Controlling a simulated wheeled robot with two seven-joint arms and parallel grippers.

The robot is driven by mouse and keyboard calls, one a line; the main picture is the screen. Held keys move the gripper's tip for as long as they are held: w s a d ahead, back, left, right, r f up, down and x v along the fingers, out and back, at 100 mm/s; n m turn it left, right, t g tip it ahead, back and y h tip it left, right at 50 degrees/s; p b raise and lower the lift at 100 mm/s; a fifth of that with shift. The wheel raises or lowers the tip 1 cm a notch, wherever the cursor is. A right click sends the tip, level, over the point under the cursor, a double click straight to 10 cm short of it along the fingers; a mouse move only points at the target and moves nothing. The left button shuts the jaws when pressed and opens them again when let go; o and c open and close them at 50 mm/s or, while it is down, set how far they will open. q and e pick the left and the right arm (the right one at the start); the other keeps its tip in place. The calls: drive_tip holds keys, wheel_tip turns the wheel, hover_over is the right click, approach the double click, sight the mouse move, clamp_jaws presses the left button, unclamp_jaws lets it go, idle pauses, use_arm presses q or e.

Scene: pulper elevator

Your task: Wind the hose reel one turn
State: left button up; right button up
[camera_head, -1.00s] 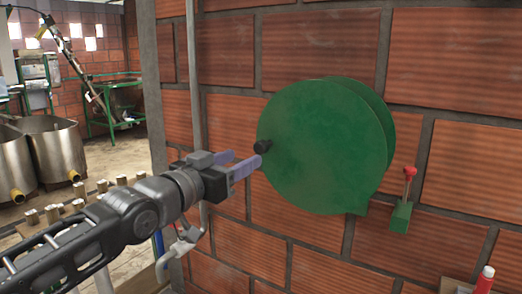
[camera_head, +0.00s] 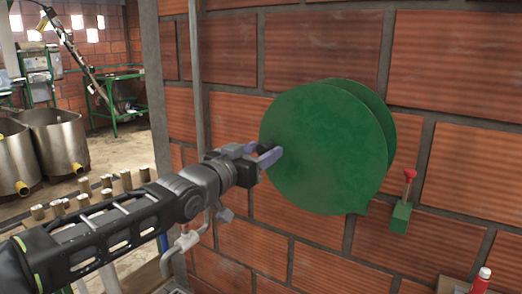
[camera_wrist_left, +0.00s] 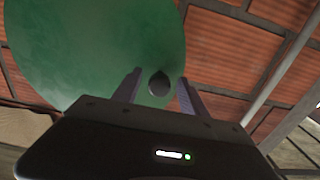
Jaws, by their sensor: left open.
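The green hose reel (camera_head: 325,145) is mounted on the brick wall, its round face turned toward me. Its black crank knob (camera_wrist_left: 158,84) shows near the reel's edge in the left wrist view, between the two fingers and apart from both. In the head view the knob is hidden behind my left gripper (camera_head: 266,154). That gripper is open, its purple fingers reaching to the left edge of the reel's face. It also shows in the left wrist view (camera_wrist_left: 157,88). My right gripper is not in view. No hose can be seen.
A green box with a red-knobbed lever (camera_head: 401,217) sits on the wall right of the reel. A red bottle (camera_head: 481,280) stands at the lower right. A vertical pipe (camera_head: 196,90) runs left of the reel. Metal tanks (camera_head: 58,146) stand far left.

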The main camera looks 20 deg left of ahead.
use_arm(q)
drive_tip(key=shift+c, duration=0.4)
clamp_jaws()
idle(0.9)
